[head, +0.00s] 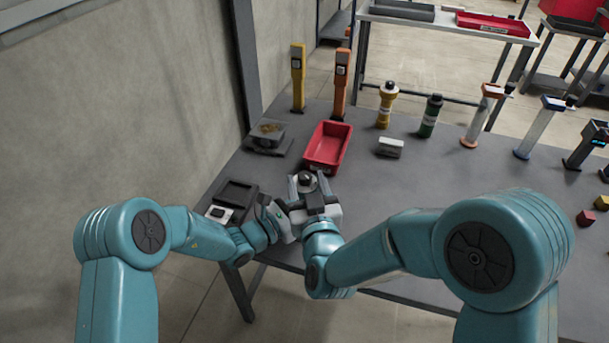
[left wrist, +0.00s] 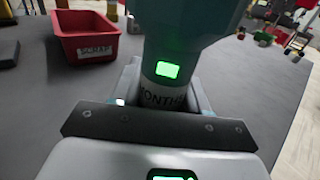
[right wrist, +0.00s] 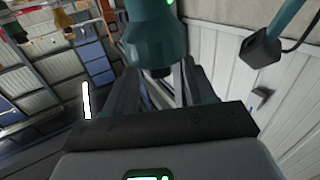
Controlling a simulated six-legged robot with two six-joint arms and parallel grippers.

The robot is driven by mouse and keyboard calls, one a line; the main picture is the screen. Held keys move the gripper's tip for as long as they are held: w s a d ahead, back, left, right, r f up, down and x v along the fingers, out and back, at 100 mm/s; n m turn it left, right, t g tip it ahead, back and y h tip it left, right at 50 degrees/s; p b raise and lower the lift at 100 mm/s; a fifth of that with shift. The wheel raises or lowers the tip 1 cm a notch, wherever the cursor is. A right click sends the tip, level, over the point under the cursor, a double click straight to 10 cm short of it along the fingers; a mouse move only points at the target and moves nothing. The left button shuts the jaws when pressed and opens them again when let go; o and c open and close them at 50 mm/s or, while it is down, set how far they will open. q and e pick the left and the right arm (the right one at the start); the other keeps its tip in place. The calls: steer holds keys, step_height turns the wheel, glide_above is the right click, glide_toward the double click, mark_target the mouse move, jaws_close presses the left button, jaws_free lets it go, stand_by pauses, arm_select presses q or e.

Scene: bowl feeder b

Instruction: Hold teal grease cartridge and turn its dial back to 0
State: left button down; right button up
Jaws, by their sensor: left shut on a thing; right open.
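The teal grease cartridge (left wrist: 190,30) fills the top middle of the left wrist view, with a green-lit window and a pale lettered band below its wide teal part. My left gripper (left wrist: 165,92) is shut on its narrower banded part. In the right wrist view the cartridge's flared teal end (right wrist: 155,42) with a dark tip is at top centre. My right gripper (right wrist: 160,88) is open, its fingers on either side of that end. I cannot read any dial number.
A red scrap bin (head: 327,146) stands just beyond the grippers. A black tray (head: 238,194) and a grey scale-like device (head: 268,137) lie to the left. A yellow bottle (head: 387,104), a green bottle (head: 431,115) and a grey block (head: 390,148) stand right of the bin.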

steer(key=shift+w+a, duration=0.25)
steer(key=shift+w, duration=1)
steer(key=c, duration=0.9)
steer(key=shift+a+m+h, duration=0.15)
steer(key=shift+m+h, duration=0.95)
steer(key=shift+h, duration=0.6)
steer(key=shift+c, duration=0.2)
steer(key=shift+m+h, duration=0.5)
steer(key=shift+h, duration=0.3)
steer(key=shift+d, duration=0.2)
steer(key=o, duration=0.9)
steer(key=shift+o, duration=0.2)
